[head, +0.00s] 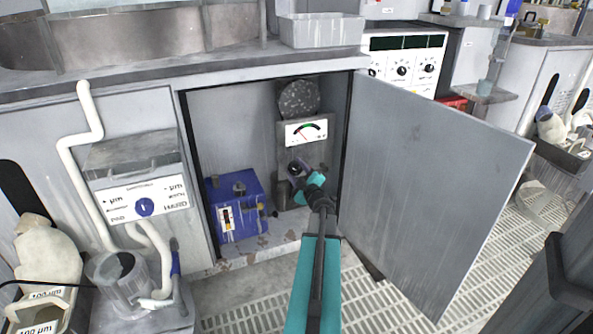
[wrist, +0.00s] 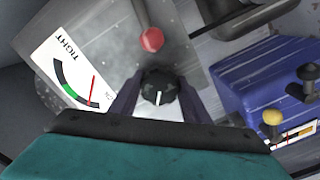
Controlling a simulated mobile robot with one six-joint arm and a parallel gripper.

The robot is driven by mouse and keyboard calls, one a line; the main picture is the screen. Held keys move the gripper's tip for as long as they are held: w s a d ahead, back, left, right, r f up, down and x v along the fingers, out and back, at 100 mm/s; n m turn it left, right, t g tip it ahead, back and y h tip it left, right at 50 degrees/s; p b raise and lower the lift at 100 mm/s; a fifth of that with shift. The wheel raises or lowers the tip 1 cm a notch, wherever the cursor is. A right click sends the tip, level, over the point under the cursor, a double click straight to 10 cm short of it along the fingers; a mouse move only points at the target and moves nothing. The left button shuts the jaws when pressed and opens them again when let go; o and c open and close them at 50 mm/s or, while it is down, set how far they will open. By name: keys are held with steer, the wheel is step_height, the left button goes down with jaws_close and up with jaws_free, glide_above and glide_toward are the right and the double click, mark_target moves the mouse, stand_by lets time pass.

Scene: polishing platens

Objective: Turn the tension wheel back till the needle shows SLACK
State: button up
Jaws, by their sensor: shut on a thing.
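The tension wheel is a small black knob with a white mark (wrist: 158,90), below the gauge on a grey panel. In the wrist view my gripper (wrist: 156,100) has its dark fingers on either side of the knob, shut on it. In the head view my gripper (head: 300,176) reaches into the open cabinet and partly covers the knob. The white gauge (head: 306,131) has a black and green arc and a red needle. In the wrist view the gauge (wrist: 72,72) reads TIGHT at one end; the needle leans toward the opposite end, past the green. That end's label is not legible.
A red-ball lever (wrist: 151,38) stands close to the knob. A blue box (head: 238,205) with knobs sits left in the cabinet. The open grey door (head: 430,180) stands right of my arm. A dark round disc (head: 299,98) is above the gauge.

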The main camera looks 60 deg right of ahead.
steer(key=o, duration=1)
steer(key=shift+o, duration=0.2)
steer(key=p+v, duration=0.3)
steer(key=v, duration=1.1)
